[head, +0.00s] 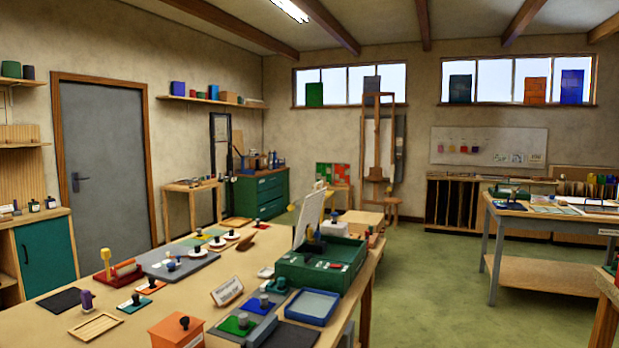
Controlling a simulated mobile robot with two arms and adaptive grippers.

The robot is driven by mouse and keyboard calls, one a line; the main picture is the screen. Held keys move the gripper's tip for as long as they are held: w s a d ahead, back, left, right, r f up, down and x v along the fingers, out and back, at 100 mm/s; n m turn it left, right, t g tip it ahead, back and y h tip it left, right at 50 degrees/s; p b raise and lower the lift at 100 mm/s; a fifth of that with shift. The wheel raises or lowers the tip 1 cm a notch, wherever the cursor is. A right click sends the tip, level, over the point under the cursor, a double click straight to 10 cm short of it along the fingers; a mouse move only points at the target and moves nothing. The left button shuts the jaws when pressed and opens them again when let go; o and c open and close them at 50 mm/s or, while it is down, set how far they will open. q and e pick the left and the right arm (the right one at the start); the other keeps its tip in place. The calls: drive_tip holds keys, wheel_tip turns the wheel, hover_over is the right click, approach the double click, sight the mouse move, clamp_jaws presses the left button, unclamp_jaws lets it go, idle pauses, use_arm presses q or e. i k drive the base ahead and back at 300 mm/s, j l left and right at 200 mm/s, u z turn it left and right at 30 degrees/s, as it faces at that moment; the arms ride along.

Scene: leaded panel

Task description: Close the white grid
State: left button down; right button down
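A pale white panel (308,215), which may be the white grid, stands nearly upright and tilted at the back left of a green box (349,278) on the long workbench. Its surface is too small to tell whether it is a grid. The green box is open at the top, with small dark and red items inside. A small yellow knob (291,208) shows beside the panel's left edge. Neither of my grippers is in view.
The workbench (255,262) carries a blue tray (312,307), an orange box (177,331), a lettered sign (227,291) and several knobbed tools. A wooden box (361,221) stands behind the green box. Green floor (430,290) is clear between this bench and the right table (500,238).

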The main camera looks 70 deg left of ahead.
sight(311, 208)
drive_tip(key=i+j+u, duration=0.2)
drive_tip(key=i+u, duration=0.8)
drive_tip(key=i+l+u, duration=0.3)
drive_tip(key=i+u, duration=0.2)
drive_tip(key=i, duration=0.1)
